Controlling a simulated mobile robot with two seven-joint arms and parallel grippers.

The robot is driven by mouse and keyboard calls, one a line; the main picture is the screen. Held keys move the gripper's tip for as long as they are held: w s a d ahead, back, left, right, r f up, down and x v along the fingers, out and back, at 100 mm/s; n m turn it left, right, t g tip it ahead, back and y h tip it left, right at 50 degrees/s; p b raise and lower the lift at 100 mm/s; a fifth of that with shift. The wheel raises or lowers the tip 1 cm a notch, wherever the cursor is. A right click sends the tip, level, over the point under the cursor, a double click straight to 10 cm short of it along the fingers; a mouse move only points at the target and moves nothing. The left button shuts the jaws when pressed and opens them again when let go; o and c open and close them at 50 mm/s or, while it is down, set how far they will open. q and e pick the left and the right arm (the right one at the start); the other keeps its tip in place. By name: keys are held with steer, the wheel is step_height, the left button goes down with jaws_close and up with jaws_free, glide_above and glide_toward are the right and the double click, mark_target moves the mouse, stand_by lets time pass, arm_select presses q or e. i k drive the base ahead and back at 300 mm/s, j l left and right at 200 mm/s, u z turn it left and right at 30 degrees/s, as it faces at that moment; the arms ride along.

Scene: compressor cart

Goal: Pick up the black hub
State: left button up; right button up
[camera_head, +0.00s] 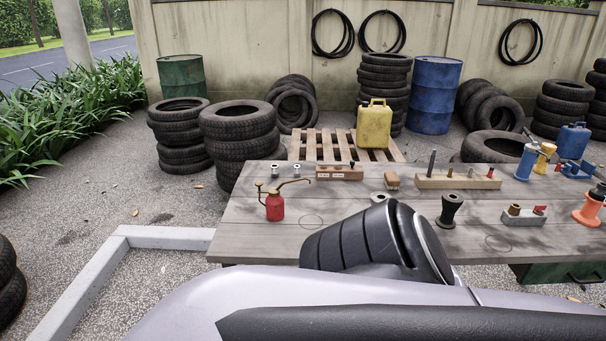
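A black, spool-shaped piece that looks like the black hub (449,210) stands upright on the grey wooden table (285,237), right of the picture's middle. It is narrow at the waist and flared at top and bottom. Nothing is touching it. A large grey and black link of my own arm crosses the foreground and hides the table's front middle. Neither of my grippers shows.
A red oil can (275,206) stands at the table's left. A wooden block with upright pieces (458,182) lies behind the hub, and a small grey tray (524,218) to its right. An orange-based item (590,208) stands at the right edge. Tires, drums and a pallet fill the background.

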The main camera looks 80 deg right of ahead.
mark_target(452, 201)
steer(key=z, duration=3.3)
